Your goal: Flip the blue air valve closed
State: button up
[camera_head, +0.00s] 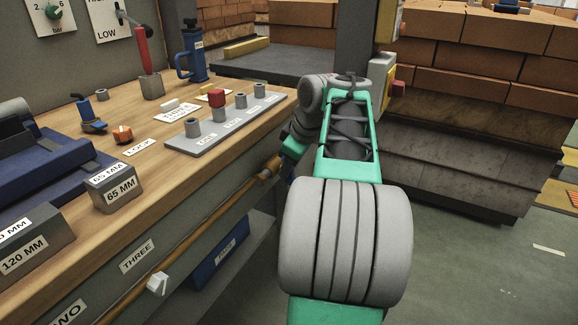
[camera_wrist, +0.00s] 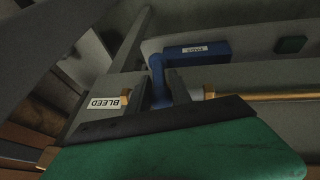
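The two dark fingers of my gripper (camera_wrist: 160,78) stand on either side of the lower arm, near the bend. The gap between them is narrow; whether they press on the handle I cannot tell. In the head view my arm reaches to the bench front by the pipe (camera_head: 215,207) and hides the gripper and most of the valve.
Above the pipe, the wooden bench (camera_head: 150,185) carries a grey block marked 65 MM (camera_head: 113,187), a peg plate (camera_head: 220,125) and a red-handled lever (camera_head: 143,48). Open floor (camera_head: 470,270) lies to the right.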

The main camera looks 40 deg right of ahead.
grip_shut()
jog(key=r+p, duration=0.1)
jog(key=p, duration=0.3)
jog(key=shift+y+p, duration=0.3)
jog(key=shift+p, duration=0.05)
jog(key=shift+d+r+p, duration=0.1)
jog(key=shift+p, duration=0.9)
jog(key=y+p, duration=0.1)
jog(key=p, duration=0.2)
jog(key=shift+g, duration=0.3)
jog(key=shift+f+m+p, duration=0.3)
jog(key=shift+f+p, duration=0.3)
jog(key=shift+o, duration=1.8)
grip_release()
jog(key=shift+d, duration=0.1)
